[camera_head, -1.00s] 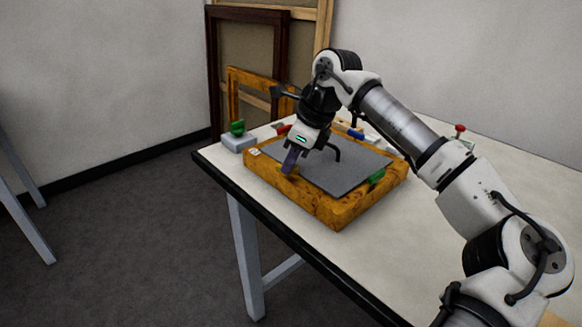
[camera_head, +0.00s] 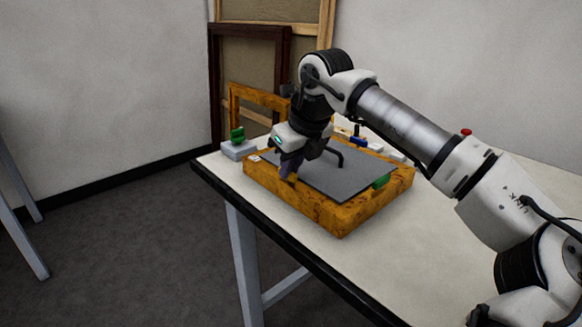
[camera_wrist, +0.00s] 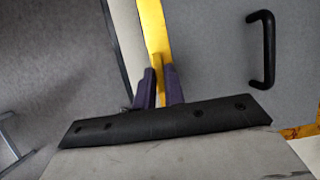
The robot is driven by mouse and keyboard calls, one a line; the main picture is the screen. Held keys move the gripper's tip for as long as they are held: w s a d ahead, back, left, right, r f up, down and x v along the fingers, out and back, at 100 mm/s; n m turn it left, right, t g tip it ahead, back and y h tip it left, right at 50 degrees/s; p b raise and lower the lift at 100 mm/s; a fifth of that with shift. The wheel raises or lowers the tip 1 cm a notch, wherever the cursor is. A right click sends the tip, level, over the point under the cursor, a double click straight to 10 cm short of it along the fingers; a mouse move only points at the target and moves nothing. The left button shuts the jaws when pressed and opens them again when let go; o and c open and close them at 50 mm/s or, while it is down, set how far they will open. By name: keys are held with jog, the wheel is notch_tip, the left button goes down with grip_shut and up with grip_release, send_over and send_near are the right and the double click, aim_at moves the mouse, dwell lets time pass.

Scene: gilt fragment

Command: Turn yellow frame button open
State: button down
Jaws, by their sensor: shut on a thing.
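The yellow frame (camera_head: 345,218) lies flat on the table near its front left edge, with a grey panel (camera_head: 340,186) inside it. The frame's yellow side also shows in the wrist view (camera_wrist: 151,22). A small yellow button (camera_head: 293,178) shows at the fingertips on the frame's near left side. My gripper (camera_head: 289,168) points down there, with its dark purple fingers shut on this button. In the wrist view the fingers (camera_wrist: 159,85) stand close together on both sides of something yellow. The fingers hide most of the button, and its exact angle cannot be told.
A black handle (camera_wrist: 262,50) stands up from the panel. A white block (camera_head: 238,149) with a green piece (camera_head: 237,135) stands left of the frame. Larger frames lean on the wall behind. The table's front right (camera_head: 440,225) is clear.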

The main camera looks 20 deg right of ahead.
dwell(0.3)
jog(key=c, duration=1.5)
grip_release()
jog(key=p+v, duration=0.8)
jog(key=v, duration=0.5)
jog(key=shift+d+r, duration=0.15)
jog(key=shift+r, duration=0.2)
